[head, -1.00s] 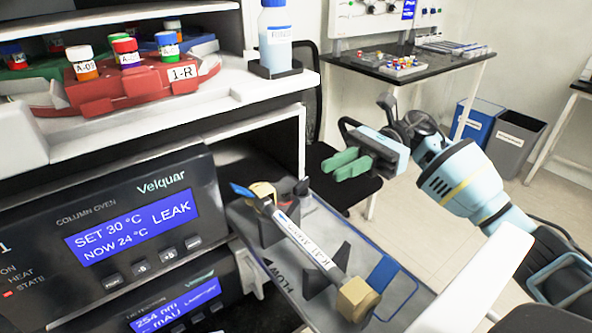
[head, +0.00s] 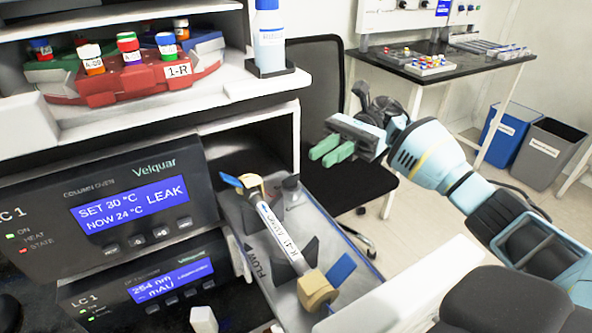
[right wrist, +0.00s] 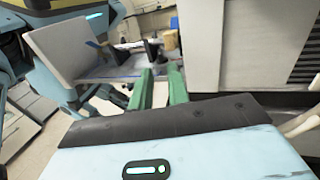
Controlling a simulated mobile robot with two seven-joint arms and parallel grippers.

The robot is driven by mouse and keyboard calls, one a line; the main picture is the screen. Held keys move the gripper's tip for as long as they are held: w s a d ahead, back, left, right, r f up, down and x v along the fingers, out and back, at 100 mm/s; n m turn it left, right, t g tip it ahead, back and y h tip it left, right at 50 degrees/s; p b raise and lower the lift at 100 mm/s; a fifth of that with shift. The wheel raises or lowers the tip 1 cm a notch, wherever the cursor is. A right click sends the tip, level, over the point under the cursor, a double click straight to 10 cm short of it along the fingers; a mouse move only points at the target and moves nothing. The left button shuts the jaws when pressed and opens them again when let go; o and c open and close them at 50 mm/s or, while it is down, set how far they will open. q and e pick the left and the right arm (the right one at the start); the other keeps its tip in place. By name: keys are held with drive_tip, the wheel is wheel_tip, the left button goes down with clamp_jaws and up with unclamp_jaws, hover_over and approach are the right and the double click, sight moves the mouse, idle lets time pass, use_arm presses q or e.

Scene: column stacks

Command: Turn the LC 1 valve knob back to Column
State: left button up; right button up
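The LC 1 stack stands at the left of the head view. Its column oven (head: 30,232) reads SET 30 °C, NOW 24 °C and LEAK, with a red STATE light. Below it is a second LC 1 unit (head: 90,300) with a 254 nm mAU display. I cannot make out a valve knob for certain; a small white block (head: 203,320) shows at the bottom edge, partly cut off. My right gripper (head: 331,150) is open and empty, right of the stack and above the column tray. Its green fingers stand apart in the right wrist view (right wrist: 158,88). My left gripper is not in view.
A tray with a labelled column (head: 275,228) juts out right of the oven. A red vial rack (head: 130,82) and a capped bottle (head: 269,35) stand above. A black chair (head: 325,85), a side table (head: 455,70) and bins (head: 505,130) are behind.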

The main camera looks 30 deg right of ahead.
sight(298, 173)
drive_tip(key=p+x, duration=0.2)
drive_tip(key=x, duration=0.5)
drive_tip(key=shift+s+a, duration=0.1)
drive_tip(key=shift+a, duration=0.3)
drive_tip(key=shift+c, duration=0.5)
clamp_jaws()
